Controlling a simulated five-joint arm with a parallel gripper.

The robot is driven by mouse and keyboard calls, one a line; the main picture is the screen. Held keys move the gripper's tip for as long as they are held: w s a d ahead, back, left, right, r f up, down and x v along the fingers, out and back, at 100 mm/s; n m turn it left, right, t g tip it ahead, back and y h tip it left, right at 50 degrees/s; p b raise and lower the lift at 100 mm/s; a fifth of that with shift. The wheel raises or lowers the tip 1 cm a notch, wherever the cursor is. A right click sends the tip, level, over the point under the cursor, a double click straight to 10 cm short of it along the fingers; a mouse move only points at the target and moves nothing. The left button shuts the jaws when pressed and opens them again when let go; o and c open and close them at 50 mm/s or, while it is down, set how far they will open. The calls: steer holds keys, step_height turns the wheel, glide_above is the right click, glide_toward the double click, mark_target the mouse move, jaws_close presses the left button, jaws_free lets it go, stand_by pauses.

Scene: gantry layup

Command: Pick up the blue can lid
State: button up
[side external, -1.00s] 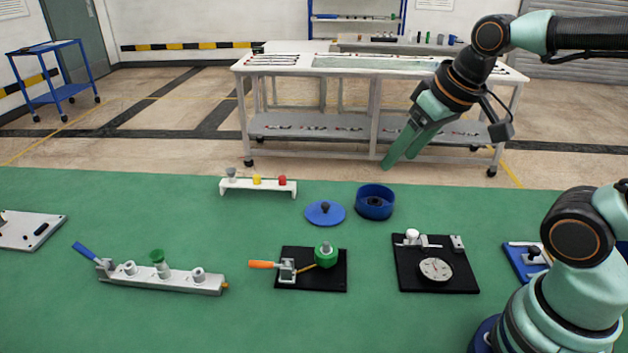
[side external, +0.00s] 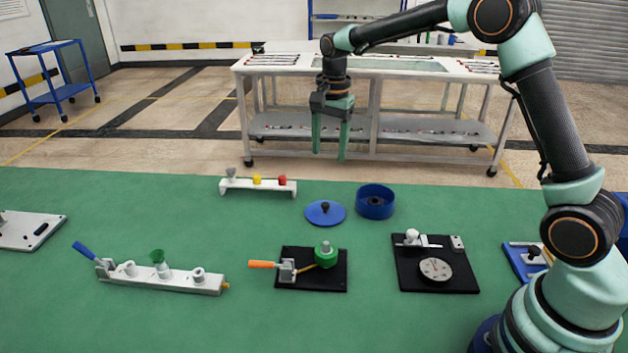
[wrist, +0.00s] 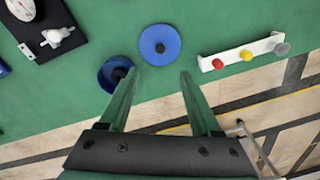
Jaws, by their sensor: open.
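The blue can lid (side external: 325,214) is a flat blue disc with a dark knob, lying on the green table. In the wrist view the lid (wrist: 160,46) is above and between my fingertips. The blue can (side external: 375,203) stands just right of the lid, open at the top, with something dark inside. In the wrist view the can (wrist: 116,75) is partly covered by my left finger. My gripper (side external: 330,155) points down, open and empty, above and apart from the lid. Its two green fingers show in the wrist view (wrist: 160,78).
A white rack (side external: 258,188) with grey, yellow and red knobs stands left of the lid. A black plate with a green part (side external: 327,256) and a black plate with a dial (side external: 436,269) lie nearer the camera. Bare green table surrounds the lid.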

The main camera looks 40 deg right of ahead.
step_height(320, 180, down, 4)
steer(key=w+m, duration=0.2)
glide_above(326, 204)
steer(key=shift+g, duration=0.3)
steer(key=f, duration=0.6)
steer(key=shift+w+f, duration=0.25)
steer(key=shift+f, duration=0.1)
steer(key=shift+s+f, duration=0.2)
steer(key=shift+f, duration=2.45)
jaws_close()
